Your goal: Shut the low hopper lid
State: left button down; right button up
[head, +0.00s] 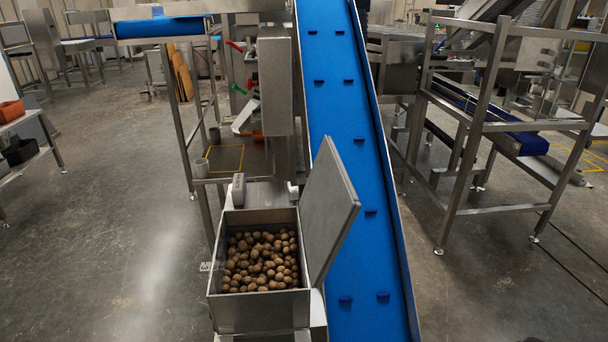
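The low hopper (258,318) is a square metal bin at the bottom centre of the head view. Several brown, round items (262,262) that look like potatoes or nuts lie in it. Its flat grey lid (327,212) stands open, hinged on the hopper's right side and tilted up and outward to the right. The lid's upper part overlaps the blue conveyor in the view. Neither of my grippers shows in this view.
A blue inclined conveyor (338,110) with small cleats rises just right of the hopper. A metal machine column (275,85) stands behind it. A steel frame (470,150) stands to the right. The concrete floor (110,250) on the left is clear.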

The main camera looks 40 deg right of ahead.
aim_at(329, 205)
jog(key=l, duration=0.8)
jog(key=k+l+u, duration=0.1)
jog(key=l, duration=0.75)
jog(key=k+l, duration=0.1)
jog(key=l, duration=0.7)
jog(key=i+j, duration=0.2)
jog(key=j, duration=0.2)
jog(key=u, duration=0.05)
